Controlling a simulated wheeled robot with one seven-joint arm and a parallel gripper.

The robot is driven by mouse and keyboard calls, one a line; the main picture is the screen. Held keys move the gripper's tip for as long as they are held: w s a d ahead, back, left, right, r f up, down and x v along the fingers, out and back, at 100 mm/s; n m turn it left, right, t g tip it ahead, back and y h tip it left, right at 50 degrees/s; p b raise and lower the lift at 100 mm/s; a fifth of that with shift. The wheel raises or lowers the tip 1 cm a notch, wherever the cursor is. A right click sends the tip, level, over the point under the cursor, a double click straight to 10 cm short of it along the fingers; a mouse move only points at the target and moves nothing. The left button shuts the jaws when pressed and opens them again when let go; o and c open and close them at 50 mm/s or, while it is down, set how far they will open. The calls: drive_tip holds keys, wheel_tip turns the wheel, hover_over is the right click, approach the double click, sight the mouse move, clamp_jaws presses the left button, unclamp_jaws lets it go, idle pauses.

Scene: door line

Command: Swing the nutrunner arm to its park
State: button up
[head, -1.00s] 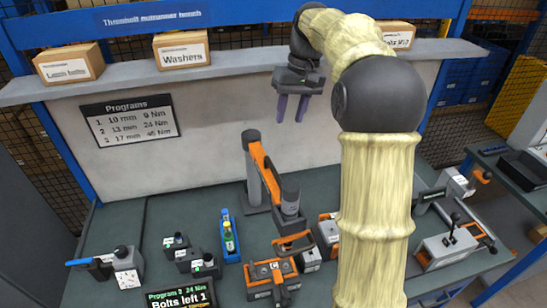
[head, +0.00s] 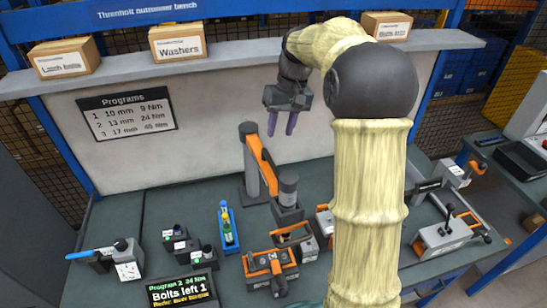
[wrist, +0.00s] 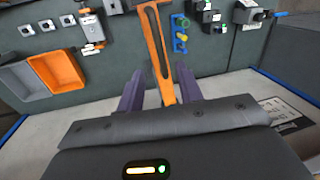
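The nutrunner arm (head: 263,165) is an orange and dark grey jointed arm on an upright grey post (head: 249,160) at the back of the bench. Its outer end, a dark grey cylinder (head: 288,190), hangs over the bench near an orange-handled unit. In the wrist view an orange link of the arm (wrist: 155,45) reaches down between and beyond my fingertips. My gripper (head: 281,124) is above and behind the nutrunner arm, fingers pointing down; in the wrist view its two purple fingers (wrist: 158,85) stand apart with nothing clearly held between them. I cannot make out a park rest.
A display (head: 182,289) reads "Bolts left 1". A shelf with boxes (head: 177,42) runs behind. An orange bin (wrist: 58,75) shows in the wrist view.

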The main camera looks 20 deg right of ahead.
sight(273, 163)
drive_tip(key=f, duration=0.3)
drive_tip(key=a+f+p, duration=0.1)
drive_tip(key=f, duration=0.2)
drive_tip(key=f+p, duration=0.1)
drive_tip(key=f, duration=0.2)
drive_tip(key=shift+a+f, duration=0.3)
drive_tip(key=shift+f, duration=0.1)
drive_tip(key=shift+s+a+f, duration=0.1)
drive_tip(key=shift+s+f, duration=0.05)
drive_tip(key=shift+f, duration=0.3)
drive_tip(key=shift+c, duration=0.5)
clamp_jaws()
